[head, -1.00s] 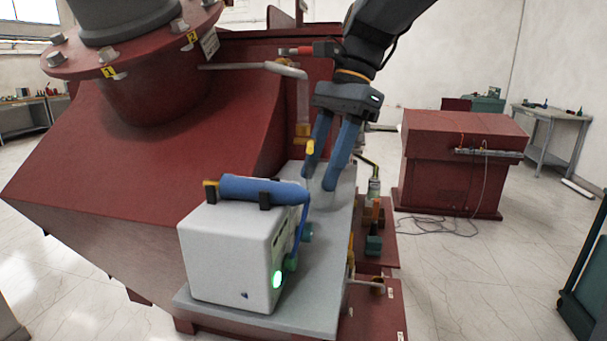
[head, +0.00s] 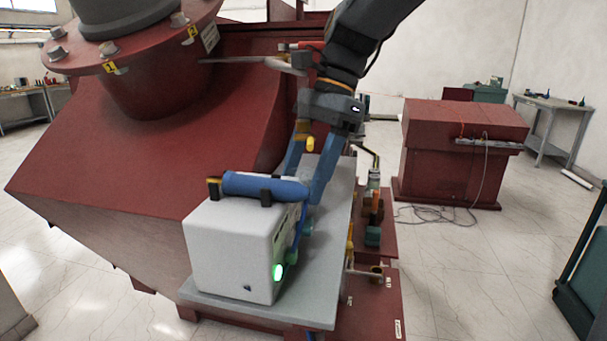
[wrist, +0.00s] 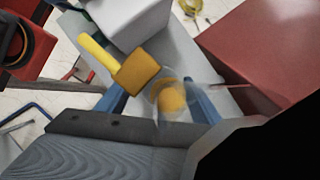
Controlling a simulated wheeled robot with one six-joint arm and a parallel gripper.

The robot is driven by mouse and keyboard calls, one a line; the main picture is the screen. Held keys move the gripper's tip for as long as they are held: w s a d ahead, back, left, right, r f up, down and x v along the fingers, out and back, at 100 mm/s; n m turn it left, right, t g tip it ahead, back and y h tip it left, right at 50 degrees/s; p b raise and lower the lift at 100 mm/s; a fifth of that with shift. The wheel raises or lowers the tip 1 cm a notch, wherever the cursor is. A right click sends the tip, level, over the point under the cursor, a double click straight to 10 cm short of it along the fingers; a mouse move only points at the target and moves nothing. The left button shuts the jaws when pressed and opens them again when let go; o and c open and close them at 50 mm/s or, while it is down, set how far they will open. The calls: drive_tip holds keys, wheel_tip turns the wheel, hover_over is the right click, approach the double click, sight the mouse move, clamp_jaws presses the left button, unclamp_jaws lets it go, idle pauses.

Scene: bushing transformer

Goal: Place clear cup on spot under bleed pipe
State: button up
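The clear cup (wrist: 178,112) shows in the wrist view as a faint see-through shape between the blue fingers of my gripper (wrist: 155,87), nearer the right finger. Something round and orange shows through it; I cannot tell whether that is the spot. An orange valve block with a yellow handle (wrist: 137,73) partly covers the left finger. In the head view my gripper (head: 306,187) points down over the grey shelf (head: 325,240), fingers apart around the bleed pipe's yellow end (head: 310,144). I cannot make out the cup there, nor whether it touches the shelf.
A white box (head: 230,250) with a blue cylinder (head: 263,186) on top stands close in front of my gripper. The sloped red transformer body (head: 150,165) is at the left. Valves and pipes (head: 373,215) stand right of the shelf.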

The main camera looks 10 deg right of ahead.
drive_tip(key=shift+r, duration=0.1)
drive_tip(key=w+d+r+b, duration=0.1)
drive_tip(key=w+d+r, duration=0.1)
drive_tip(key=d, duration=0.4)
drive_tip(key=w+d+r+b, duration=0.2)
drive_tip(key=w+d, duration=0.2)
drive_tip(key=d, duration=0.2)
drive_tip(key=shift+d+r+b, duration=0.3)
drive_tip(key=shift+r, duration=0.05)
